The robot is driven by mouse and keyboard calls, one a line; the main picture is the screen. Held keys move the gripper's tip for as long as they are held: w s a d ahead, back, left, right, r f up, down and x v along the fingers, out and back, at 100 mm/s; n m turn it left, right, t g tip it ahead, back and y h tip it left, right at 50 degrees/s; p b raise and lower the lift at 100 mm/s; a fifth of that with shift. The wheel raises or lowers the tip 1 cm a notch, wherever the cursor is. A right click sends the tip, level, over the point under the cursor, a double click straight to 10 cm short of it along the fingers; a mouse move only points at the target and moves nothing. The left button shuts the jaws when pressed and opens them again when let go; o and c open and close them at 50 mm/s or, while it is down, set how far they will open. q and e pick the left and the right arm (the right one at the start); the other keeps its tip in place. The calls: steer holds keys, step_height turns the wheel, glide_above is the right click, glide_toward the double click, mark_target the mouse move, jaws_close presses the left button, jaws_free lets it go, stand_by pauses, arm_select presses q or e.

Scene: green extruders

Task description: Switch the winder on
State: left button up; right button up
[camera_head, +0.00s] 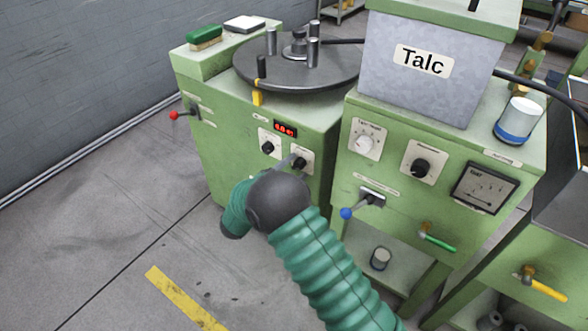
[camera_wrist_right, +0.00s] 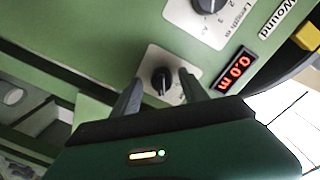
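The green winder (camera_head: 225,140) stands at the left with a round dark reel plate on top. Its front has a lit red display (camera_head: 285,128), reading 0.0 m in the wrist view (camera_wrist_right: 236,72), and two black knobs on pale plates. My right gripper (camera_head: 294,160) is at the right-hand knob (camera_head: 300,163). In the wrist view its two fingers are apart, one on each side of this knob (camera_wrist_right: 161,80); contact cannot be told. The other knob (camera_head: 267,147), labelled Length m, also shows in the wrist view (camera_wrist_right: 208,3). My left gripper is out of view.
A red-ended lever (camera_head: 184,114) is on the winder's left side. The Talc box (camera_head: 418,85) sits on the green machine at right, which has knobs, a gauge (camera_head: 485,187) and a blue-ended lever (camera_head: 358,207). Open floor lies at left.

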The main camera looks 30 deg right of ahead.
steer(key=shift+r, duration=0.1)
steer(key=f+p+v, duration=0.1)
steer(key=p+v, duration=0.4)
steer(key=v, duration=1.2)
steer(key=shift+r, duration=0.25)
steer(key=shift+d, duration=0.1)
